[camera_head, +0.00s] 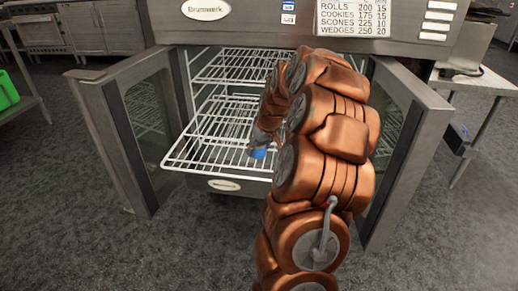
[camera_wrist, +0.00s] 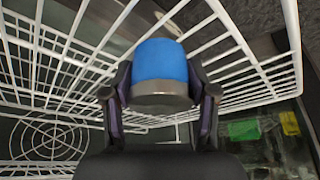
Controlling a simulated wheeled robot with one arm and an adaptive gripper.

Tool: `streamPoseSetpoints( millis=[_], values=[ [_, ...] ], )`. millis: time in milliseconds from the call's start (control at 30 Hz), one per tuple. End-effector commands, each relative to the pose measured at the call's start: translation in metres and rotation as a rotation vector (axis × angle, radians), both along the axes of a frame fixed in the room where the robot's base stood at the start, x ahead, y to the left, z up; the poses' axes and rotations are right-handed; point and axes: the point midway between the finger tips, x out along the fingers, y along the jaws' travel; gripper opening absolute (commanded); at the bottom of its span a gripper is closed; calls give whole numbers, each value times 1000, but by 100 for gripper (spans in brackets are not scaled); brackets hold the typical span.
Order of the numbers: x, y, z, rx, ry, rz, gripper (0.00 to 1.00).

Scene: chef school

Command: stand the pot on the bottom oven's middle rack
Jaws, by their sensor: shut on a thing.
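The pot is a small upright-looking piece with a blue top and a grey band below it (camera_wrist: 160,62). In the head view its blue part (camera_head: 258,153) shows over the front part of a white wire rack (camera_head: 200,160). My gripper (camera_wrist: 160,95) is shut on the pot, with a dark finger on each side of the grey band. The oven (camera_head: 225,186) stands with both doors open, and my arm covers its right half. Whether the pot touches the rack bars, and which level this rack is, I cannot tell.
The left door (camera_head: 135,140) and right door (camera_head: 405,150) flank the opening. Another wire rack (camera_head: 225,66) lies higher inside. A round fan grille (camera_wrist: 50,138) shows in the wrist view. White rack bars run close around the pot there. A side table (camera_head: 480,85) stands at right.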

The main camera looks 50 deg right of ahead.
Motion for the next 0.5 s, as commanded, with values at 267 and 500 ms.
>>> streamPoseSetpoints(
  millis=[267, 500],
  values=[
    [0, 0, -2, 0, -1, -1, 17],
    [0, 0, -2, -1, -1, 0, 78]
  ],
)
